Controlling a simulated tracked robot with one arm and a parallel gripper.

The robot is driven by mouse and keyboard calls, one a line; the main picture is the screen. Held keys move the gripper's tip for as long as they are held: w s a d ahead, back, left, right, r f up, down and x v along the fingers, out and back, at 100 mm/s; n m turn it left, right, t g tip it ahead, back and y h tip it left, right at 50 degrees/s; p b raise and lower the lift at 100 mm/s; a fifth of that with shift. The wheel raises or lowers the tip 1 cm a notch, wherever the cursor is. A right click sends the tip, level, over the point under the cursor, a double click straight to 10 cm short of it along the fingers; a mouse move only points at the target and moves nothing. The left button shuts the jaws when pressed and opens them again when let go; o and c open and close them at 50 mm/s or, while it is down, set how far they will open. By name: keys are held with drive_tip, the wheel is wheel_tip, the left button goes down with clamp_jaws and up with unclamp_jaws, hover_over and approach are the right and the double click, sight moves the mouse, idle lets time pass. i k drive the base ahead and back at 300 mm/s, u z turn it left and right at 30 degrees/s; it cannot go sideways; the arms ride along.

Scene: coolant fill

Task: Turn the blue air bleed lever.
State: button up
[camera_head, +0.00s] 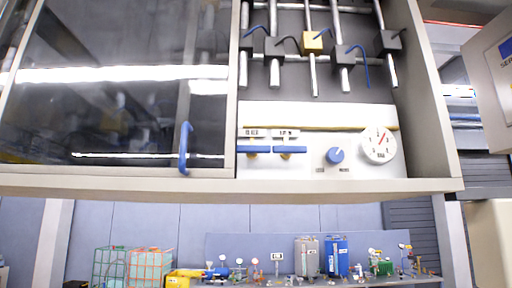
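A white panel (310,113) sits in the lower right of an open cabinet. Two blue levers lie level side by side on it, the left lever (252,149) and the right lever (290,150). Each has a small label above it, too small to read surely. A round blue knob (334,155) with a white mark is to their right. I cannot tell from the labels which blue part is the air bleed lever. My gripper does not show in this view, and nothing is seen touching the levers.
A glass door (110,90) with a blue handle (185,147) is left of the panel. A round gauge (378,144) is at the panel's right. Several pipes with valve blocks, one yellow (312,42), hang above.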

sight(251, 149)
drive_tip(key=z, duration=0.05)
drive_tip(key=i, duration=1)
drive_tip(key=u, duration=0.05)
